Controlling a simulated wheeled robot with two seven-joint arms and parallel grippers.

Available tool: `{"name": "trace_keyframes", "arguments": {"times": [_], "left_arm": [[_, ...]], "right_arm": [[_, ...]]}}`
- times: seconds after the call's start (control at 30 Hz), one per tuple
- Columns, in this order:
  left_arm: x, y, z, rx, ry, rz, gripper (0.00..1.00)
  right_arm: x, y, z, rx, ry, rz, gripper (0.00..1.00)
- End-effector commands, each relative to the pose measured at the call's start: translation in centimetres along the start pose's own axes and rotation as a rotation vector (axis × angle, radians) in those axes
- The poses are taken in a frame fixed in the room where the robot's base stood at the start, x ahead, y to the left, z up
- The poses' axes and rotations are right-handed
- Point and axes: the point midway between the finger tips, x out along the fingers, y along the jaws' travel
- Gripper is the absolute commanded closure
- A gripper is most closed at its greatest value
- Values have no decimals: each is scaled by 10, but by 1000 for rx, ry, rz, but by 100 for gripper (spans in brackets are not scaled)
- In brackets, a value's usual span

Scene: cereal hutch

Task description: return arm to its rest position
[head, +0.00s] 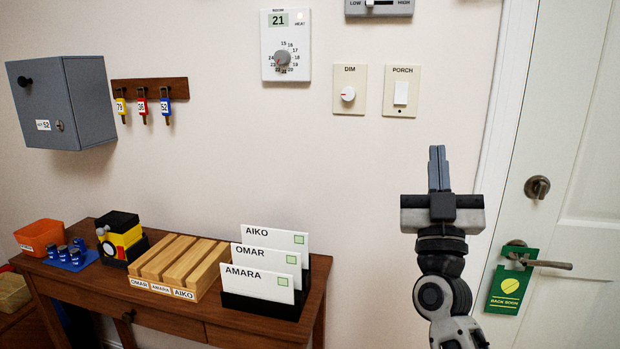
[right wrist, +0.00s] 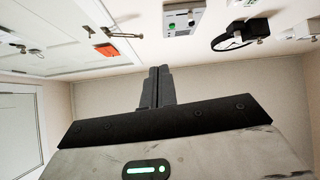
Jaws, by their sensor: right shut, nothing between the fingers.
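My right gripper (head: 438,170) is raised in front of the wall, between the switches and the door frame, pointing up. Its fingers are together with nothing between them. In the right wrist view the same closed fingers (right wrist: 157,88) point away from the camera and touch nothing that I can see. My left gripper is in neither view.
A wooden table (head: 190,312) at lower left holds a letter rack (head: 270,304), a slotted wooden block (head: 180,268) and an orange bin (head: 40,236). A grey key box (head: 62,102) hangs at left. The door handle (head: 545,263) carries a green tag (head: 508,285).

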Motion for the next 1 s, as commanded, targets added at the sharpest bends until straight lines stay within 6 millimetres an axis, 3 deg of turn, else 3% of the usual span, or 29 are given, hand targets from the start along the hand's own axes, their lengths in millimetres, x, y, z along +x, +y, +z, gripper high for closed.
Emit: {"name": "trace_keyframes", "arguments": {"times": [0.17,0.37,0.6,0.83,0.9,1.0], "left_arm": [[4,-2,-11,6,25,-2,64],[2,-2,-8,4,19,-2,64],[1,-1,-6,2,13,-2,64],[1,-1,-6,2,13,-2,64],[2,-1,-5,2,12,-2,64],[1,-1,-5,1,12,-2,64]], "right_arm": [[4,25,35,-144,-16,-56,100],[14,73,74,-337,-42,-111,100],[31,159,110,-595,-82,-150,100],[50,244,119,-803,-117,-154,100],[42,226,139,-727,-199,-233,100],[33,221,163,-659,-324,-302,100]]}}
